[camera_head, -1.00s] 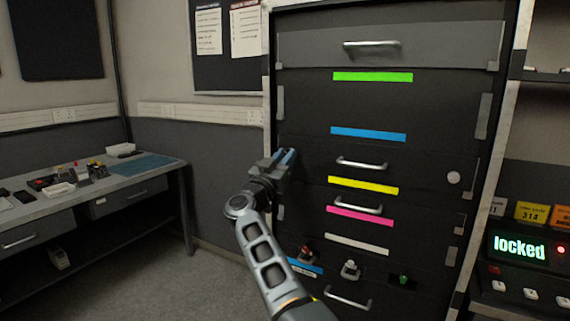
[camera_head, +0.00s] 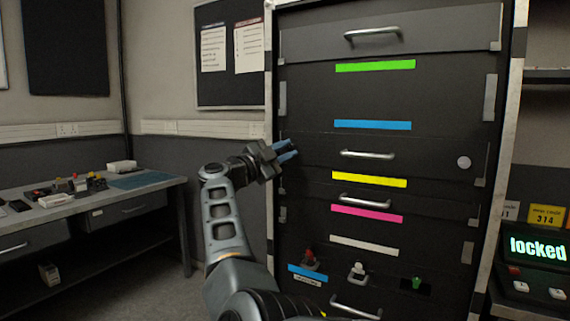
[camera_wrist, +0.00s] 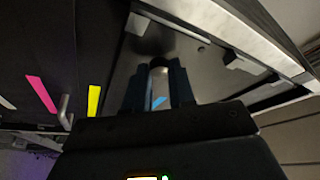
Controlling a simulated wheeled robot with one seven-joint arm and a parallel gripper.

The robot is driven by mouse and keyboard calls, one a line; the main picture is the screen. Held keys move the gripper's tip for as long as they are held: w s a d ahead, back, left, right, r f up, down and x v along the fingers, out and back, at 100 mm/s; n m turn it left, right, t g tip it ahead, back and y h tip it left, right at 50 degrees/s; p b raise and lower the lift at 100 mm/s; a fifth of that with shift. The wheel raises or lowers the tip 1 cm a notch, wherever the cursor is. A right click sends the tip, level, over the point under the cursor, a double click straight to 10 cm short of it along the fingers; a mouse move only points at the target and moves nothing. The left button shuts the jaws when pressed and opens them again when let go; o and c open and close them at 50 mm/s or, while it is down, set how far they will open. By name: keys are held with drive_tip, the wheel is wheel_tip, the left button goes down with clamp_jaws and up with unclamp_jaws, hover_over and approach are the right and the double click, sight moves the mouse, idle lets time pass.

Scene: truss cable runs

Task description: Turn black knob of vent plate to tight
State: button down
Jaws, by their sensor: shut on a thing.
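My gripper (camera_head: 288,152) is at the left edge of the dark cabinet, beside the panel with the middle handle, between the blue and yellow strips. In the wrist view its two dark fingers (camera_wrist: 159,90) are closed around a short, pale grey, rounded knob (camera_wrist: 158,82) with a blue patch on it. The knob stands against a dark grey plate (camera_wrist: 190,75). In the head view the fingers hide the knob. No plainly black knob can be made out, and I cannot tell how far the held knob is turned.
A console (camera_head: 538,249) reading "locked" stands at right. A cluttered bench (camera_head: 90,205) stands at left, with clear floor between.

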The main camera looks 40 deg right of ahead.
drive_tip(key=shift+r+m+g+y+b, duration=0.1)
drive_tip(key=shift+m+g+y+b, duration=0.35)
drive_tip(key=shift+m, duration=0.8)
drive_tip(key=shift+m+g+y+b, duration=0.25)
drive_tip(key=shift+m+b, duration=0.3)
drive_tip(key=shift+m, duration=0.7)
drive_tip(key=c, duration=0.9)
unclamp_jaws()
drive_tip(key=shift+c, duration=0.2)
drive_tip(key=shift+w+a, duration=0.1)
drive_tip(key=shift+a, duration=0.05)
drive_tip(key=a, duration=0.7)
drive_tip(key=shift+a+f, duration=0.25)
drive_tip(key=shift+f, duration=0.1)
drive_tip(key=shift+w, duration=0.1)
